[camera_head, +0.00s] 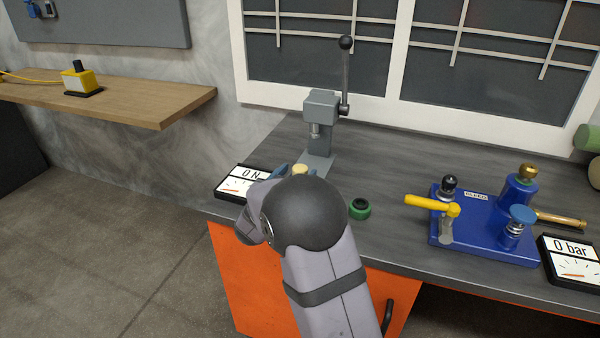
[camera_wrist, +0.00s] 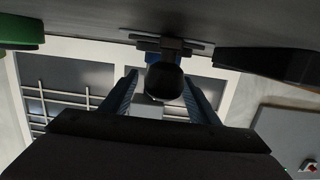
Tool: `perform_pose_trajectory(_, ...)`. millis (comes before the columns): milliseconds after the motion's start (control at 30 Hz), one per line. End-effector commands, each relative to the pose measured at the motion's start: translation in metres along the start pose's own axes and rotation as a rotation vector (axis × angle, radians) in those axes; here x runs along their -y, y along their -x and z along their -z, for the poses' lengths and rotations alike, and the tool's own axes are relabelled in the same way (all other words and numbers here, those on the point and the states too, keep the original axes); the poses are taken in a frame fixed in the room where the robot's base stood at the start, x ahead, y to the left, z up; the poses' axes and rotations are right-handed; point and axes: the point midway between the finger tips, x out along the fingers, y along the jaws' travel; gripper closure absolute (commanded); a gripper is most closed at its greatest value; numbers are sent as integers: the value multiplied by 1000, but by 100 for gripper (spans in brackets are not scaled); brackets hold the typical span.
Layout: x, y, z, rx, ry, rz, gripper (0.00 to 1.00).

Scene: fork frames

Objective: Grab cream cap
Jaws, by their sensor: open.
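The cream cap (camera_head: 300,168) shows in the head view just beyond my wrist, in front of the grey bench press (camera_head: 321,108). Only its top shows; my arm hides the rest. My gripper (camera_wrist: 160,82) is open, with a blue finger on each side in the wrist view. A dark rounded thing (camera_wrist: 165,80) stands between the fingers there, with gaps at both sides. It may be the cap in shadow; its colour does not show. In the head view the blue fingertips flank the cap.
A green-and-black ring (camera_head: 359,208) lies on the workbench (camera_head: 385,165) right of my wrist. A gauge display (camera_head: 243,183) reading "0 N" lies left. A blue pump unit (camera_head: 485,235) and a "0 bar" gauge (camera_head: 570,262) stand farther right.

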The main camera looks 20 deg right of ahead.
Motion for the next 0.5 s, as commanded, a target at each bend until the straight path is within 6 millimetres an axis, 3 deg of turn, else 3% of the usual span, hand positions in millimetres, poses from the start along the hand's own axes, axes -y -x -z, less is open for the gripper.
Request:
perform_pose_trajectory(200,0,-1,0,0,0,0,45)
perform_pose_trajectory(400,0,0,0,0,-1,0,90)
perform_pose_trajectory(500,0,0,1,-1,-1,0,94)
